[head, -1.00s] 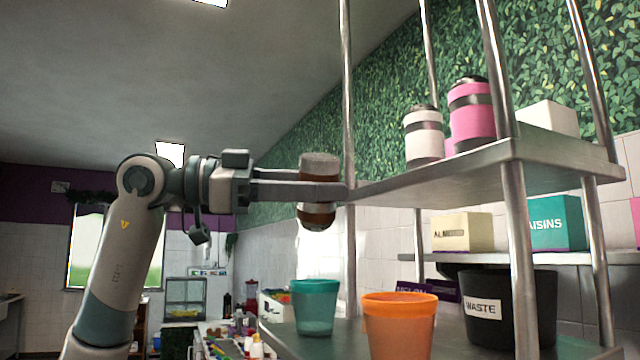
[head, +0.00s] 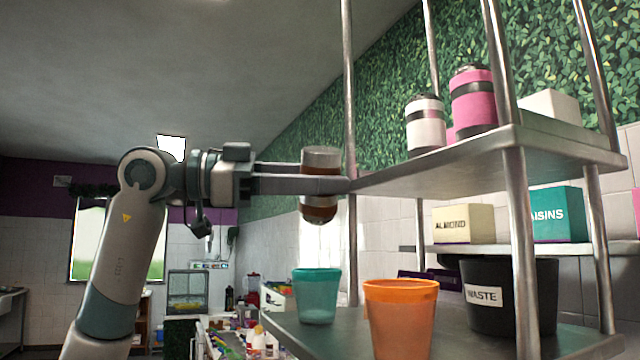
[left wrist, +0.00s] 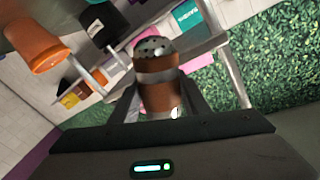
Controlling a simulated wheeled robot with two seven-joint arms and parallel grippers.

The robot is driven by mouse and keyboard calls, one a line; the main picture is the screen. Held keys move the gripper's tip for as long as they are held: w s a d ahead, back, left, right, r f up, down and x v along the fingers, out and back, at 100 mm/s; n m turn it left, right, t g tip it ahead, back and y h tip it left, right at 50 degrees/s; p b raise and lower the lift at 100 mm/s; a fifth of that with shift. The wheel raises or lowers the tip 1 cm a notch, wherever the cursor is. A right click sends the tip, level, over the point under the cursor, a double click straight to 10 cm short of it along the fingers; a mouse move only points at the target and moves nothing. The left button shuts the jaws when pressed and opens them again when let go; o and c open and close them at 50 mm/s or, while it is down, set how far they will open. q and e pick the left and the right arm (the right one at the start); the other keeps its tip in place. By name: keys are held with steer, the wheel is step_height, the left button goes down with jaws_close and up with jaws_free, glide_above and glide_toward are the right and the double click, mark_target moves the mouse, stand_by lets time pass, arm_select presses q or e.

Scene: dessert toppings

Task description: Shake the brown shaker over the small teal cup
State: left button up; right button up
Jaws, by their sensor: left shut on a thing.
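The brown shaker (head: 320,209) is held upside down, its dark cap facing down. My left gripper (head: 343,186) is shut around its middle. The small teal cup (head: 316,297) stands upright on the lower metal shelf, below the shaker with a clear gap between them. In the left wrist view the shaker (left wrist: 159,98) is between the fingers, its perforated metal cap pointing away from the palm. My right gripper is not in view.
An orange cup (head: 401,318) stands right of the teal cup. A black waste bin (head: 530,297) is further right. The upper shelf (head: 470,172) carries a white shaker (head: 425,128) and a pink shaker (head: 472,100). A metal post (head: 348,90) stands close to the fingertips.

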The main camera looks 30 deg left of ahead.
arm_select(q)
steer(key=shift+r+p, duration=2.9)
steer(key=shift+r, duration=0.8)
steer(key=shift+f, duration=0.15)
step_height(320, 180, down, 8)
steer(key=b, duration=0.6)
steer(key=shift+b, duration=0.35)
steer(key=shift+r, duration=0.2)
steer(key=shift+r+p, duration=3.3)
steer(key=shift+r, duration=0.65)
steer(key=shift+f, duration=0.15)
step_height(320, 180, down, 8)
steer(key=b, duration=0.6)
steer(key=shift+b, duration=0.4)
